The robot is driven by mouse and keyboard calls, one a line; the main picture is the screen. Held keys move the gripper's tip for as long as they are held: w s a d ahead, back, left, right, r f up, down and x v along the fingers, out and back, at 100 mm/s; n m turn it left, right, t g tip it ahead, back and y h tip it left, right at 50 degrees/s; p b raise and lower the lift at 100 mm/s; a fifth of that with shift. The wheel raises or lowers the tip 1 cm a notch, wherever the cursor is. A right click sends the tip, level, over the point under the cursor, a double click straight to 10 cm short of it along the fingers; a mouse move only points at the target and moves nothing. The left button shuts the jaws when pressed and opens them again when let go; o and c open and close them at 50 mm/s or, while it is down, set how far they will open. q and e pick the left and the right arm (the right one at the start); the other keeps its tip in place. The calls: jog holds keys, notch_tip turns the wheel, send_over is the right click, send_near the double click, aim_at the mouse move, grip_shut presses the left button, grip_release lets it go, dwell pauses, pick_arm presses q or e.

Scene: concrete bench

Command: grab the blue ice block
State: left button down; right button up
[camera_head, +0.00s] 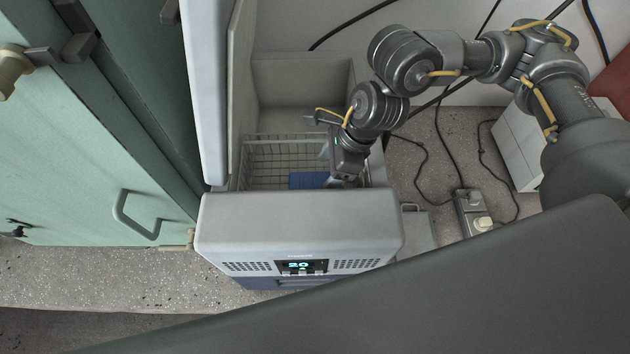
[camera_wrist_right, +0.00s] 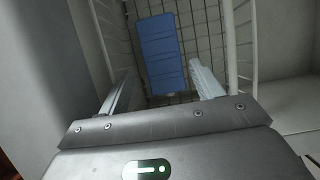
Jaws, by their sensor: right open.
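The blue ice block (camera_head: 308,180) lies in a wire basket (camera_head: 268,158) inside an open chest freezer (camera_head: 300,222). In the head view my right arm hides part of the block. In the right wrist view the blue block (camera_wrist_right: 161,52) shows as a ribbed rectangle ahead of the fingertips. My right gripper (camera_wrist_right: 160,88) is open and empty, its two fingers pointing toward the near end of the block and apart from it. In the head view the right gripper (camera_head: 343,180) is down inside the freezer. My left gripper is not in view.
The freezer lid (camera_head: 208,90) stands open on the left. White basket wires (camera_wrist_right: 232,45) and freezer walls are close around my right gripper. A green cabinet (camera_head: 90,150) stands on the left. A power strip (camera_head: 474,212) with black cables lies on the floor at right.

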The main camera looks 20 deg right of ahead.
aim_at(315, 182)
jog(key=shift+a+f, duration=0.15)
jog(key=p+x, duration=0.3)
jog(key=x, duration=0.1)
jog(key=shift+w+f, duration=0.2)
jog(key=shift+a+f, duration=0.15)
jog(key=shift+f, duration=0.1)
jog(key=c, duration=0.9)
